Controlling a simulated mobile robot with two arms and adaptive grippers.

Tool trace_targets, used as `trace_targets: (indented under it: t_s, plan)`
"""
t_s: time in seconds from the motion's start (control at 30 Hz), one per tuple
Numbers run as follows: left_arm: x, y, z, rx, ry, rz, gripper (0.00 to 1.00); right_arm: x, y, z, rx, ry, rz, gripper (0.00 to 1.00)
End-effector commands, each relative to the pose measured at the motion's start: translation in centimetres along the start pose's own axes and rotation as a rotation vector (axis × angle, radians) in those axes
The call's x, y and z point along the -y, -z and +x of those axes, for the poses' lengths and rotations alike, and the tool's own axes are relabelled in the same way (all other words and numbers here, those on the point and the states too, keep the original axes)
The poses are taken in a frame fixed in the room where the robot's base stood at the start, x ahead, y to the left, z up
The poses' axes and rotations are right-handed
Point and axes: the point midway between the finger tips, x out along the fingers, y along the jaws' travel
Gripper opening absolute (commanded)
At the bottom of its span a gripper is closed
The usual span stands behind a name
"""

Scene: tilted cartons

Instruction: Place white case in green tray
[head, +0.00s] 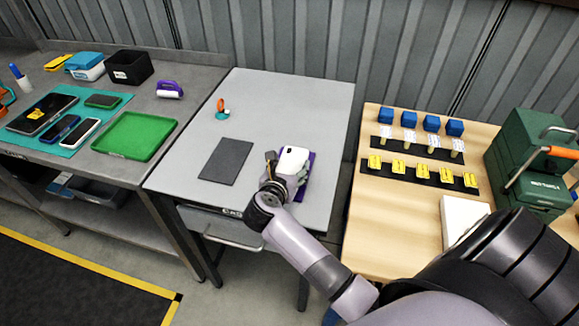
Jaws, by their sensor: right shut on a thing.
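The white case (293,158) is on the grey middle table, at a purple mat (308,166) that shows partly beside it. My right gripper (283,174) is at the case's near side, shut on it; its fingers are partly hidden by the case and wrist. I cannot tell whether the case touches the mat. The green tray (134,135) lies flat and empty on the left table, at its right front part. My left gripper is not in view.
A dark flat pad (227,161) and a small orange-and-teal object (222,108) lie on the middle table (290,95). Phones on a teal mat (103,118), a black bin (130,67) and a purple-handled item (169,89) surround the tray. A gap separates the middle and right tables.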

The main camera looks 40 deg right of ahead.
Motion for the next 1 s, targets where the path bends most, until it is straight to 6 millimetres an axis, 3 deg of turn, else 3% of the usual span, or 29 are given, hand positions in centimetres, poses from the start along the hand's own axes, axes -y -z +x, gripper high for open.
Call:
trace_targets:
  t_s: [0.37, 0.4, 0.7, 1.0]
  plan:
    - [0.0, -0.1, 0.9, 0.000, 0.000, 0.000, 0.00, 0.1, 1.1, 0.4, -0.004, 0.001, -0.002, 0.34]
    - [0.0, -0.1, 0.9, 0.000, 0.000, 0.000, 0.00, 0.1, 1.2, 0.4, -0.007, 0.002, -0.003, 0.62]
    - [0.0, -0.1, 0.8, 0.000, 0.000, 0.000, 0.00, 0.1, 1.1, 0.4, -0.004, 0.001, -0.002, 0.81]
    - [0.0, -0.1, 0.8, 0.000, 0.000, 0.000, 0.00, 0.1, 0.8, 0.4, 0.000, 0.001, -0.001, 0.81]
